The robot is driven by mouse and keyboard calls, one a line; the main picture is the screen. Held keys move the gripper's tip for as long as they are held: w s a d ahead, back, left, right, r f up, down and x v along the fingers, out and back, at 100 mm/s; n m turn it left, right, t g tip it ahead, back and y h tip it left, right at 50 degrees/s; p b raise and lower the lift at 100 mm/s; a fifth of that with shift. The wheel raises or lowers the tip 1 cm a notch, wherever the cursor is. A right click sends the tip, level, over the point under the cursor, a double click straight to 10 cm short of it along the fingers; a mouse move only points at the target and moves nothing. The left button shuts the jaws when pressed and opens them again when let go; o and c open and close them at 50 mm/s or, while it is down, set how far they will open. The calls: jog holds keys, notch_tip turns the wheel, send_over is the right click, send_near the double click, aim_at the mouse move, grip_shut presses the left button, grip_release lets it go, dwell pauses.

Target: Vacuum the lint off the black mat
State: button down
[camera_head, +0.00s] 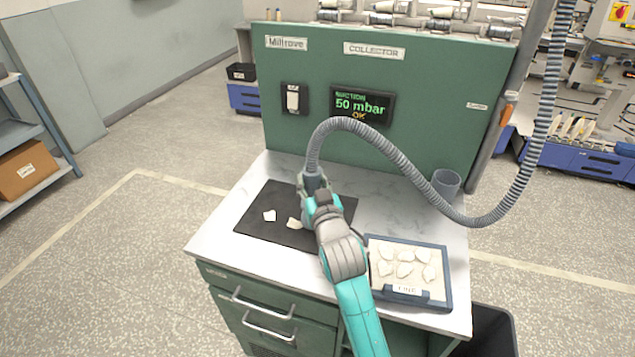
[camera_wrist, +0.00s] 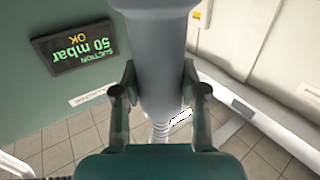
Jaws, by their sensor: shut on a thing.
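The black mat (camera_head: 255,234) lies on the marble-look worktop. My gripper (camera_head: 316,187) is over the right part of the mat, shut on the grey vacuum nozzle (camera_head: 312,172). In the wrist view my gripper's fingers (camera_wrist: 160,92) stand on both sides of the nozzle (camera_wrist: 160,60). The ribbed hose (camera_head: 400,162) loops from the nozzle to the right and up. The nozzle's tip is hidden, so I cannot tell whether it touches the mat.
A blue-rimmed tray (camera_head: 447,290) with several pale pieces sits at the front right. A grey cup-shaped holder (camera_head: 446,182) stands empty-looking at the back right. The green panel (camera_head: 420,120) behind carries a switch (camera_head: 293,99) and a suction display (camera_head: 362,104) reading 50 mbar, OK.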

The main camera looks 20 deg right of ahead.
jog(key=a, duration=0.1)
jog(key=w+a, duration=0.1)
jog(key=a, duration=0.1)
jog(key=w+a, duration=0.1)
jog(key=shift+w+a, duration=0.15)
jog(key=shift+w, duration=0.1)
dwell(0.3)
dwell(0.8)
jog(key=w+a, duration=0.4)
jog(key=a, duration=0.2)
jog(key=shift+w, duration=0.35)
dwell(0.4)
dwell(0.6)
